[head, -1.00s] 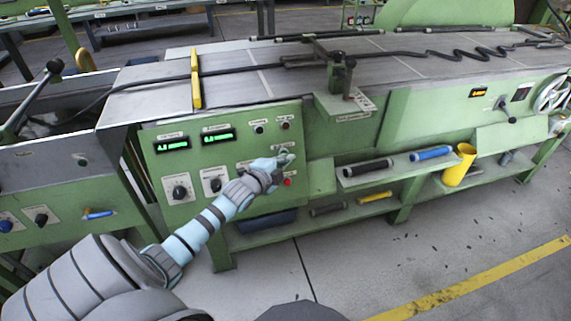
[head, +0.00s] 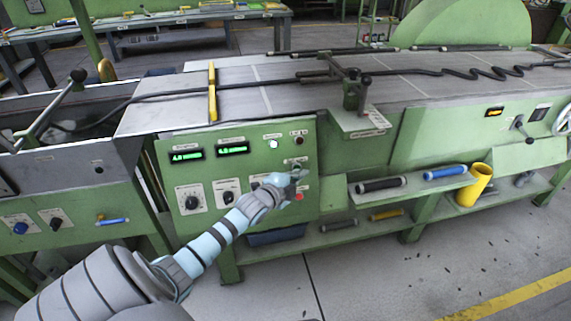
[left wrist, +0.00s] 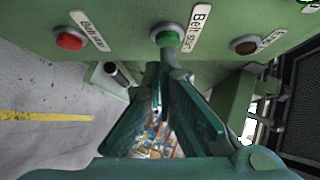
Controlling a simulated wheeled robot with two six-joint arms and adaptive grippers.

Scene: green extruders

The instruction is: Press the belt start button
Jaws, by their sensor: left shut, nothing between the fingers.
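The green belt start button (left wrist: 168,36) shows in the left wrist view, with a "Belt start" label beside it. My left gripper (left wrist: 165,66) is shut and empty, its fingertips at the lower edge of this button. I cannot tell whether they touch it. The red belt stop button (left wrist: 69,40) is to the left and a dark brown button (left wrist: 245,45) to the right. In the head view my left gripper (head: 294,177) is in front of the control panel (head: 235,170) and hides the green button. The red button (head: 298,197) shows just below it. My right gripper is out of view.
A shelf to the right holds a black roller (head: 381,184), a blue roller (head: 445,173) and a yellow cup (head: 475,185). The floor in front is clear.

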